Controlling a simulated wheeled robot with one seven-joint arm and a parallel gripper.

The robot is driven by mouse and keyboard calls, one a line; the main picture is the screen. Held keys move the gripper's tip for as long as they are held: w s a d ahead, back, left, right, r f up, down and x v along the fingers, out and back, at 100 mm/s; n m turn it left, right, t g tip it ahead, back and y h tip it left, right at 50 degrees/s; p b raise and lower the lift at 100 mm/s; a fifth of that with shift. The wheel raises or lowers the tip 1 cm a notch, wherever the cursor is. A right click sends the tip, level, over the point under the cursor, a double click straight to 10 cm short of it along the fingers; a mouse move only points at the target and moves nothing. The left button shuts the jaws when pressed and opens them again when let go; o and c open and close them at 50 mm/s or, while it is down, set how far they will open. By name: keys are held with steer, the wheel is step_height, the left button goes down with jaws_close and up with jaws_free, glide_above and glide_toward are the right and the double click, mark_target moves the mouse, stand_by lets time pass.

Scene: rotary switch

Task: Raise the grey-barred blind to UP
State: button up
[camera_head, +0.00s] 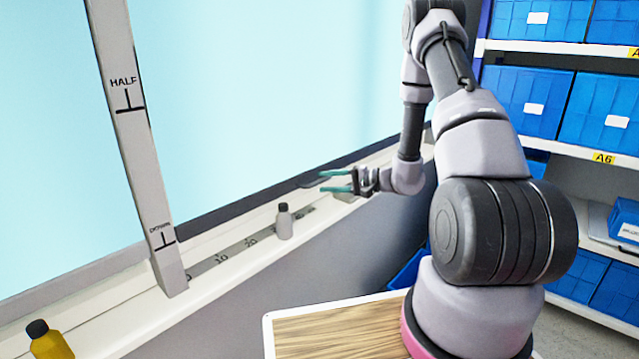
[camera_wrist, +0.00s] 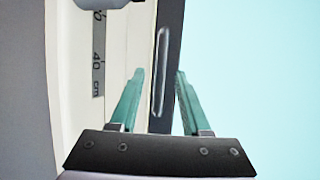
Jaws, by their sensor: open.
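A dark grey bar (camera_head: 240,210) runs along the lower edge of a pale blue sheet (camera_head: 260,90), low by the sill. A white post (camera_head: 140,150) carries the marks HALF and DOWN; the bar's left part is about level with DOWN. No UP mark shows. My gripper (camera_head: 322,181) is open at the bar's right part. In the wrist view the bar (camera_wrist: 168,60) with a long, slim handle (camera_wrist: 160,72) lies between my two teal fingers (camera_wrist: 160,75), one on each side. I cannot tell whether either finger touches it.
A grey bottle (camera_head: 284,222) stands on the sill by a centimetre scale (camera_head: 235,250), left of my gripper. A yellow bottle (camera_head: 50,342) with a dark cap is at lower left. A wooden table top (camera_head: 335,330) is in front. Shelves with blue bins (camera_head: 530,105) stand at right.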

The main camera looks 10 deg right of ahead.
steer(key=shift+x, duration=1.3)
jaws_close()
stand_by(0.5)
